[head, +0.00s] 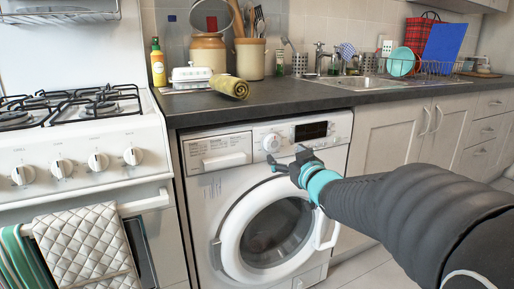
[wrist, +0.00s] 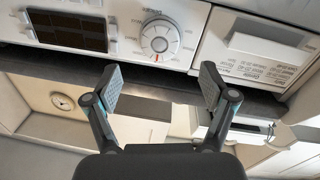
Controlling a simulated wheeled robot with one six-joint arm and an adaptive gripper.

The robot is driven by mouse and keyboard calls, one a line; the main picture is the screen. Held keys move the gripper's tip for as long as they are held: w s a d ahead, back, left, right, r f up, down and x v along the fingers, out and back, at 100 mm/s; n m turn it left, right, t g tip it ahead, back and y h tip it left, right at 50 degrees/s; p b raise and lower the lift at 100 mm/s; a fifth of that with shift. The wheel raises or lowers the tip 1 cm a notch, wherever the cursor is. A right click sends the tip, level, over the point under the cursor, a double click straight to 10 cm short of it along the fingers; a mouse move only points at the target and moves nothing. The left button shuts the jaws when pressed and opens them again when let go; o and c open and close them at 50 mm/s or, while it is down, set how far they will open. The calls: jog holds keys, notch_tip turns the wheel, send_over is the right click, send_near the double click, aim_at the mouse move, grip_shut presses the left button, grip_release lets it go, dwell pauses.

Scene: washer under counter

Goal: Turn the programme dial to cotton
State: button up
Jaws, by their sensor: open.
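The programme dial (head: 271,142) is a white round knob on the washer's front panel (head: 244,147), between the detergent drawer and the dark display. In the wrist view the dial (wrist: 160,37) is at the top middle, with a grey centre and a small red mark at its lower edge. The printing around it is too small to read, so I cannot tell which programme it points at. My gripper (head: 289,160) is open and empty, in front of the washer just below and right of the dial. In the wrist view both fingers of my gripper (wrist: 160,84) are spread, apart from the dial.
The detergent drawer (head: 221,150) is left of the dial and the display (head: 311,130) right. The closed round washer door (head: 268,233) is below. The dark counter (head: 290,97) overhangs the panel. A gas cooker (head: 82,150) stands left and cabinets (head: 388,143) right.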

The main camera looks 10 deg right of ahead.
aim_at(274, 144)
jog(key=x, duration=0.7)
jog(key=shift+w, duration=0.15)
jog(key=c, duration=1.2)
